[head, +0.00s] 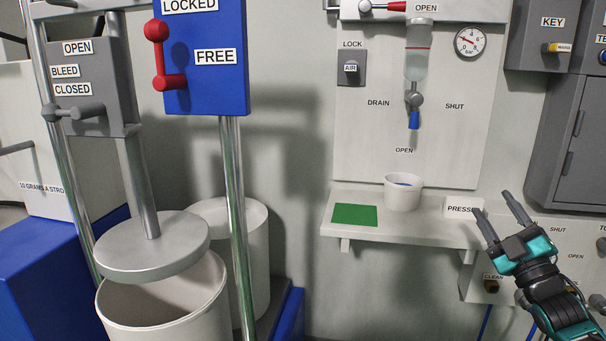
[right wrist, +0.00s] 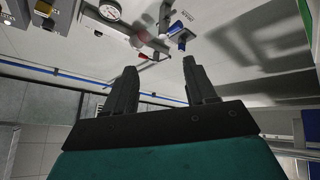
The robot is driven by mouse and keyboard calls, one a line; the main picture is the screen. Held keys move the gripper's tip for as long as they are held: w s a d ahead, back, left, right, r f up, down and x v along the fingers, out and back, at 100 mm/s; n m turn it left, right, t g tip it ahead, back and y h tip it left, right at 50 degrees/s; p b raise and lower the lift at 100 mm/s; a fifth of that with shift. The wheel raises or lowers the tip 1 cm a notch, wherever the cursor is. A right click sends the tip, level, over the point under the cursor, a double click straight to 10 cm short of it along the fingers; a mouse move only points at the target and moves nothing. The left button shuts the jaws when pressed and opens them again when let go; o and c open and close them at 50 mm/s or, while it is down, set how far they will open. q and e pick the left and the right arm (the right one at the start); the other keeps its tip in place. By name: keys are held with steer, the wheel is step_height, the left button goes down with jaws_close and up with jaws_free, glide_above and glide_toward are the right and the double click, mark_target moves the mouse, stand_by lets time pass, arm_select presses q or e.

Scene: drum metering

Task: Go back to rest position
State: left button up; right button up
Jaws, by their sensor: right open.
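My right gripper (head: 496,216) is at the right of the head view, in front of the right end of the white shelf. Its two dark fingers are spread apart with nothing between them. The fingers also show in the right wrist view (right wrist: 160,88), apart and empty. My left gripper is not in the head view.
A white shelf (head: 420,231) carries a cup (head: 403,193), a green mat (head: 355,215) and a PRESS sign (head: 461,208). A blue-handled valve (head: 414,119) hangs above the cup. At left, a grey round plate (head: 152,246) hangs over an open drum (head: 165,308).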

steer(key=s+a+f+m+g, duration=0.1)
steer(key=s+a+f+g, duration=0.35)
steer(key=f, duration=0.65)
steer(key=s+a+f+m+g, duration=0.25)
steer(key=s+a+f, duration=0.3)
steer(key=f, duration=0.45)
steer(key=s+a+f+m+g, duration=0.1)
steer(key=s+a+f+g, duration=0.3)
steer(key=s+f, duration=0.3)
steer(key=s+a+f+m+g, duration=0.1)
steer(key=s+a+f+g, duration=0.25)
steer(key=s, duration=0.55)
steer(key=w+a+m+t, duration=0.2)
steer(key=a+m, duration=0.3)
steer(key=a, duration=0.4)
arm_select(q)
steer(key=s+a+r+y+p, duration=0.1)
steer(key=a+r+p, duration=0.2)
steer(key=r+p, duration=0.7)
steer(key=p, duration=0.5)
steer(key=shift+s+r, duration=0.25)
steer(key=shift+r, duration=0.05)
arm_select(e)
steer(key=s+d+r+h, duration=0.1)
steer(key=s+d+r, duration=0.1)
steer(key=r, duration=0.9)
steer(key=shift+d+r, duration=0.15)
steer(key=shift+d, duration=0.5)
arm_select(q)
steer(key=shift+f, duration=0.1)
